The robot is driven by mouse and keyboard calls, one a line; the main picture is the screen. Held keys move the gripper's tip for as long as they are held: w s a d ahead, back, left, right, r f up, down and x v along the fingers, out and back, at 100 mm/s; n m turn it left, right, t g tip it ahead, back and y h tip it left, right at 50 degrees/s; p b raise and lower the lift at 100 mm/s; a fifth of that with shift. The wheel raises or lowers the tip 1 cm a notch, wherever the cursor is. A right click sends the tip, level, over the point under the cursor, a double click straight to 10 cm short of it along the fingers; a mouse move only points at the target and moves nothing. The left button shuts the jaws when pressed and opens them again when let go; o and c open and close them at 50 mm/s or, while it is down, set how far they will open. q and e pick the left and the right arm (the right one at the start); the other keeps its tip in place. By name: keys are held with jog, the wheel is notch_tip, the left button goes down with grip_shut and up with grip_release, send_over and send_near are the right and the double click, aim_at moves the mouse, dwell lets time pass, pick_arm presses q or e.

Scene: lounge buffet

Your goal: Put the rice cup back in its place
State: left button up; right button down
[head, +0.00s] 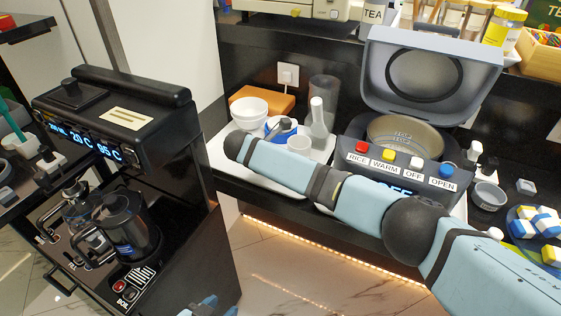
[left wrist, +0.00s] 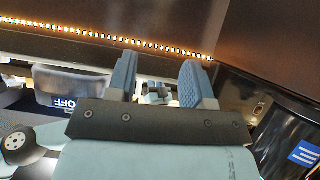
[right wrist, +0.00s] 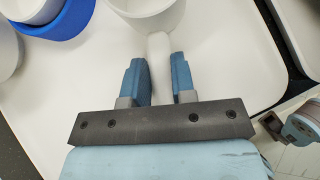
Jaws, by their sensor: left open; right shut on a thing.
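The rice cup is a small white cup (head: 299,146) with a straight handle, over the white tray (head: 216,157) beside the rice cooker. In the right wrist view the cup (right wrist: 146,14) is at the top, and my right gripper (right wrist: 158,72) is shut on its handle (right wrist: 159,52). I cannot tell whether the cup touches the tray. In the head view my right forearm hides that gripper. My left gripper (head: 210,306) is at the bottom edge of the head view; in the left wrist view it (left wrist: 160,78) is open and empty.
A blue bowl (right wrist: 62,22) and white bowls (head: 249,106) stand left of the cup. The rice cooker (head: 400,170), lid raised, is to the right.

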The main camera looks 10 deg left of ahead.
jog(key=c, duration=0.9)
grip_release()
jog(key=shift+c, duration=0.2)
jog(key=p+v, duration=0.2)
jog(key=v, duration=1)
